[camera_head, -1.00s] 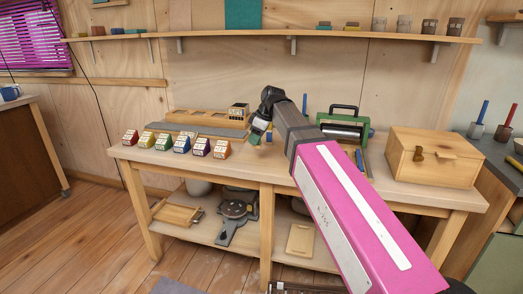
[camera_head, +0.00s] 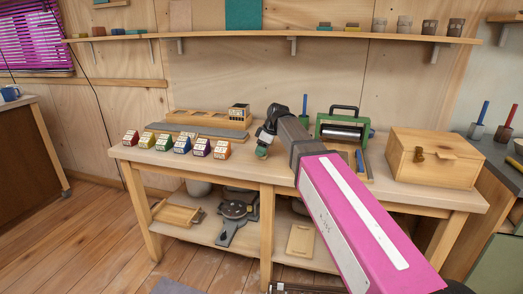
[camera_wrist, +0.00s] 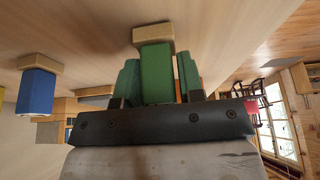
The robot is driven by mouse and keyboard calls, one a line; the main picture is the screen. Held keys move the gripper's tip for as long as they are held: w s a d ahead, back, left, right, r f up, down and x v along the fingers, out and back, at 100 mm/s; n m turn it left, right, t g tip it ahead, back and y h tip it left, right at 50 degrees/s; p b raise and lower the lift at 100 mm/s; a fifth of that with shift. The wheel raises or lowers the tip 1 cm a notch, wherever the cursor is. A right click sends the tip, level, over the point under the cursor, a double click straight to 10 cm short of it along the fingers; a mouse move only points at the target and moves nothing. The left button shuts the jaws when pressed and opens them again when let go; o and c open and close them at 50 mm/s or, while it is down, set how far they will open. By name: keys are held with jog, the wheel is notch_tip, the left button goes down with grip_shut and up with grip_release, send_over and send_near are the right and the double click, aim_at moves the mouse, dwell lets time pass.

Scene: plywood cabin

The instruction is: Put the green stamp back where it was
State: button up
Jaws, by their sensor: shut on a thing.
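My gripper (camera_wrist: 150,88) is shut on the green stamp (camera_wrist: 157,70), a green block with a pale wooden base (camera_wrist: 153,35), seen close up in the wrist view. The base points toward the tabletop; I cannot tell whether it touches. In the head view, my gripper (camera_head: 263,147) is over the front part of the workbench (camera_head: 330,185), right of the row of coloured labelled blocks, with the green stamp (camera_head: 262,152) small at its end. A blue block with a wooden base (camera_wrist: 37,90) stands at the left in the wrist view.
Several coloured labelled blocks (camera_head: 182,144) stand at the bench's left front. Behind them are a grey strip (camera_head: 190,131) and a wooden rack (camera_head: 205,119) bearing a dark-topped block (camera_head: 238,112). A green-framed roller press (camera_head: 343,125) and a wooden box (camera_head: 432,157) stand at the right.

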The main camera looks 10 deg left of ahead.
jog(key=shift+f, duration=0.1)
jog(key=o, duration=0.8)
jog(key=shift+c, duration=0.2)
jog(key=v, duration=1.2)
